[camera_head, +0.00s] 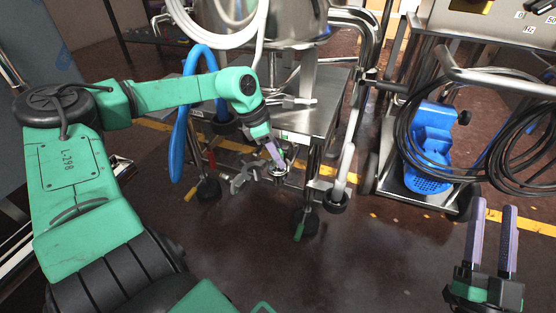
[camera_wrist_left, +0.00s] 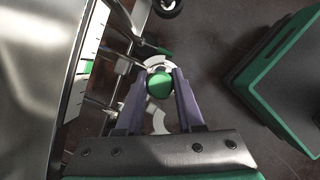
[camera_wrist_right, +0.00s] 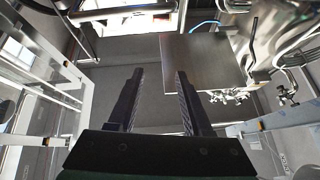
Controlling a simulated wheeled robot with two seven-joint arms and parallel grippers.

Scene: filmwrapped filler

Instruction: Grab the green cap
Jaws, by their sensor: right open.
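The green cap (camera_wrist_left: 160,85) is round and shows in the left wrist view between the fingertips of my left gripper (camera_wrist_left: 160,78). A pale round part lies behind it. The cap fills most of the gap between the fingers; I cannot tell whether they press on it. In the head view my left gripper (camera_head: 274,153) points down beside the metal cart's lower corner, next to pipe fittings, and the cap there is hidden or too small to make out. My right gripper (camera_head: 492,238) is open and empty at the lower right; its fingers also show in the right wrist view (camera_wrist_right: 160,78).
A steel cart (camera_head: 310,115) with metal fittings and a blue hose (camera_head: 182,115) stands around my left gripper. A second cart with coiled black cables (camera_head: 410,130) and a blue pedal unit (camera_head: 432,140) is at the right. The dark floor (camera_head: 380,255) in front is clear.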

